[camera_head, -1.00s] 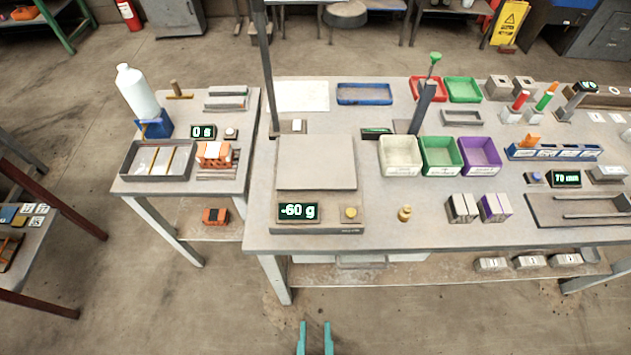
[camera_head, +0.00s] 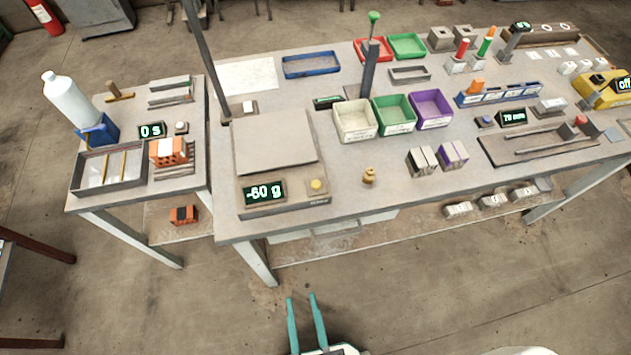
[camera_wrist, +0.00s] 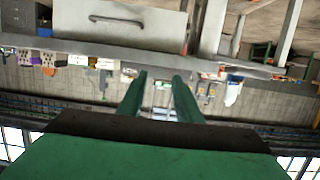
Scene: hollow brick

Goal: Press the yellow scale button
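The yellow scale button (camera_head: 317,186) is a small round knob at the front right of the scale, right of its display (camera_head: 264,192), which reads -60 g. The scale's grey plate (camera_head: 273,142) is bare. My gripper (camera_head: 301,299) has two teal fingers set apart with nothing between them. It is in front of the table's front edge, well short of the button. In the wrist view my gripper (camera_wrist: 159,80) also shows open and empty, and that view appears upside down. The button cannot be made out there.
A brass weight (camera_head: 369,176) stands right of the scale, with grey and purple blocks (camera_head: 437,160) beyond it. Cream, green and purple bins stand behind. A dark post (camera_head: 205,62) rises behind the scale. The side table (camera_head: 138,200) is at left. Floor in front is clear.

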